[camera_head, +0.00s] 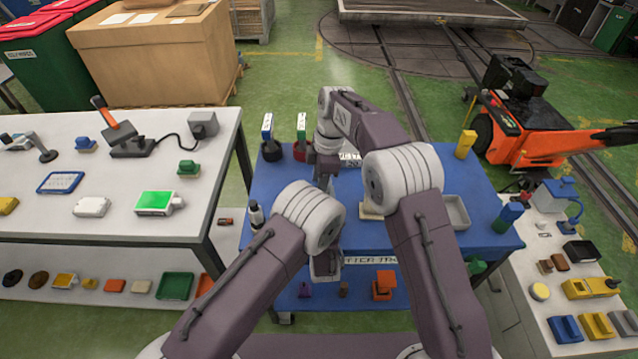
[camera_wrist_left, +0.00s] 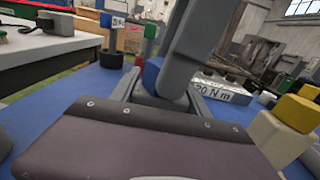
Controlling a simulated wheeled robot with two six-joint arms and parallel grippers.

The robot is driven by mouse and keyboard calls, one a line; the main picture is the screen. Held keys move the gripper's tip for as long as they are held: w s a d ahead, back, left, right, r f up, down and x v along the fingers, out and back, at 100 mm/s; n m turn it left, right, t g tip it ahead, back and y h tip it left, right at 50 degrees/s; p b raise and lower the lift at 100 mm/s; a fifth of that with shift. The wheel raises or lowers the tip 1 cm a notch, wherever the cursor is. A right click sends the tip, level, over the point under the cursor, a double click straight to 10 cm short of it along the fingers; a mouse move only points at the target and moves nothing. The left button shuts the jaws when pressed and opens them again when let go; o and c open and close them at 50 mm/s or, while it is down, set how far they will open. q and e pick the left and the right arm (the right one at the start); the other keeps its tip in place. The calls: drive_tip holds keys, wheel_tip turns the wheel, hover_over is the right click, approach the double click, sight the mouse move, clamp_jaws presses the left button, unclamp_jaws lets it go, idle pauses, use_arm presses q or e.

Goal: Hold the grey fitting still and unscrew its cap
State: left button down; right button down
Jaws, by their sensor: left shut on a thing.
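In the left wrist view, my left gripper (camera_wrist_left: 160,98) is shut on the grey fitting, a short grey body (camera_wrist_left: 158,90) low between its fingers. A blue part (camera_wrist_left: 152,72), apparently the cap, shows just above the grey body. A grey finger of my right gripper (camera_wrist_left: 186,55) comes down from above beside the blue part and partly covers it. In the head view, my right gripper (camera_head: 325,175) points down over the middle of the blue table. Whether its jaws grip the cap cannot be seen. My arms hide the fitting and the left fingertips there.
The blue table (camera_head: 400,240) holds a blue-tagged holder (camera_head: 267,130), a green-tagged holder (camera_head: 302,128), a dark bottle (camera_head: 256,214), a grey tray (camera_head: 455,212) and a yellow block (camera_head: 465,143). A white "20 N m" block (camera_wrist_left: 222,90) stands just beyond the fitting.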

drive_tip(key=n, duration=0.4)
drive_tip(key=shift+n+g, duration=0.3)
drive_tip(key=shift+n, duration=0.1)
drive_tip(key=c, duration=0.9)
unclamp_jaws()
drive_tip(key=shift+o, duration=0.7)
drive_tip(key=shift+r, duration=2)
